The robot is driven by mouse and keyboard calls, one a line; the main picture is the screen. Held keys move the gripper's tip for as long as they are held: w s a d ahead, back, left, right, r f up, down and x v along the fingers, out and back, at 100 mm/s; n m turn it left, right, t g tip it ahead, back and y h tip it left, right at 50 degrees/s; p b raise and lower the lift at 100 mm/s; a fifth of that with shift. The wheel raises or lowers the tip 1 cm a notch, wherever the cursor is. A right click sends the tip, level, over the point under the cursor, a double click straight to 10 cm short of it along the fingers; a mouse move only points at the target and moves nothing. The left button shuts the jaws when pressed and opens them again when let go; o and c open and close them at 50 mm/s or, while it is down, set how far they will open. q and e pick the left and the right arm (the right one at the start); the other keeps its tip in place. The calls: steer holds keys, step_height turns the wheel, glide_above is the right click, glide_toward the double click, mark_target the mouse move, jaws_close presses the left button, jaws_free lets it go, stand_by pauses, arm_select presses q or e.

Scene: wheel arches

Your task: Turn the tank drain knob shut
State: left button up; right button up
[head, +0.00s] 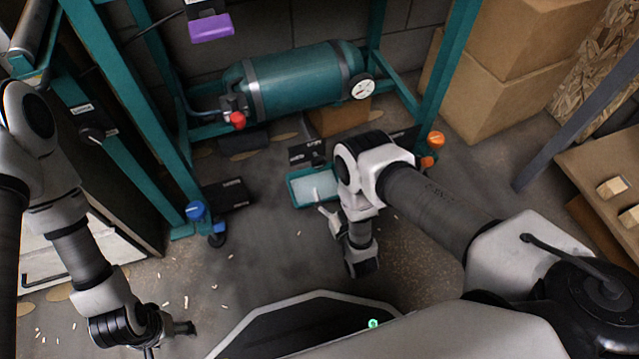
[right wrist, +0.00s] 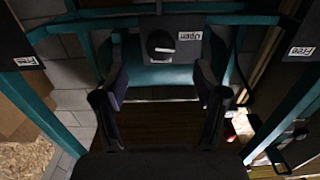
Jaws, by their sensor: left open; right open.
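The teal tank (head: 300,80) lies across the frame in the head view, with a round gauge at its right end. In the right wrist view a black knob (right wrist: 160,45) with a pale mark sits on a dark plate beside a white label reading "Open". My right gripper (right wrist: 160,88) is open, its two fingers apart below and either side of the knob, with nothing between them. In the head view my right arm hides most of that gripper. My left gripper (head: 188,328) is open and empty at the lower left, far from the tank.
A teal-rimmed tray (head: 298,203) lies on the floor below the tank. A red knob (head: 237,120) is at the tank's left end. Blue (head: 196,210) and orange (head: 435,139) knobs are at the frame's feet. Boxes (head: 495,95) stand right. Teal posts flank the tank.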

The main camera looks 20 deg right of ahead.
mark_target(320, 167)
steer(key=w+b, duration=0.3)
steer(key=w, duration=0.4)
steer(key=shift+a, duration=0.15)
steer(key=shift+w+r, duration=0.2)
steer(key=shift+w, duration=0.2)
steer(key=c, duration=1.2)
